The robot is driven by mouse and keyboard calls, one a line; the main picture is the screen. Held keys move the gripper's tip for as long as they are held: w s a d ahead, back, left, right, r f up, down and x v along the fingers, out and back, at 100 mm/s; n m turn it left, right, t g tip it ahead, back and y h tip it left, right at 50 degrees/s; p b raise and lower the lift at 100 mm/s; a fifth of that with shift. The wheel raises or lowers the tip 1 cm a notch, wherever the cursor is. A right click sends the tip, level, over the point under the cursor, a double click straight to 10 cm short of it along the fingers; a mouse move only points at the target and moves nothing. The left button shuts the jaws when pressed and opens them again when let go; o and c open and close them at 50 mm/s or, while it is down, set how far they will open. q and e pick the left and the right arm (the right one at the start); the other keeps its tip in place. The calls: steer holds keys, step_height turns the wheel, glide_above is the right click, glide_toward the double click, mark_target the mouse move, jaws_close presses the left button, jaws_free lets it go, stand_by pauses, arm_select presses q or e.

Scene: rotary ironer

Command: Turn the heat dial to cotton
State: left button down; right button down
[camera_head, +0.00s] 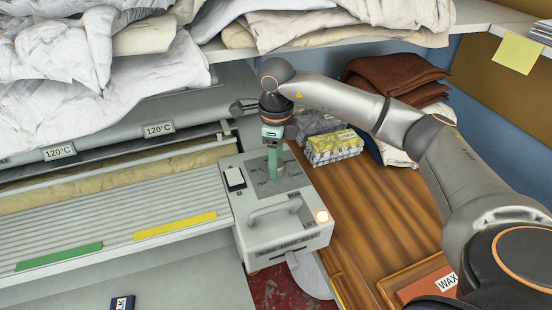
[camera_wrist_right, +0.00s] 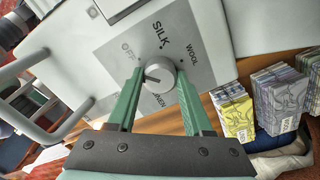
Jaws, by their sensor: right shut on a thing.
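The heat dial (camera_wrist_right: 161,77) is a round grey-white knob on a grey label plate (camera_wrist_right: 190,35) of the control box (camera_head: 262,243). In the right wrist view its dark mark points left and slightly down. The labels SILK and WOOL are readable, OFF is faint at the left, and the lower label is partly hidden by a finger. My right gripper (camera_head: 272,176) reaches down over the plate, its green fingers shut on the dial from both sides; it also shows in the right wrist view (camera_wrist_right: 160,80). In the head view the fingers hide the dial. My left gripper is out of view.
White bedding (camera_head: 120,90) lies above the ironer at left.

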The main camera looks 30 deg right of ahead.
steer(key=shift+m, duration=1)
steer(key=shift+c, duration=1.5)
jaws_free()
steer(key=shift+r, duration=0.15)
step_height(320, 180, up, 7)
steer(key=shift+r, duration=0.2)
steer(key=shift+f, duration=0.1)
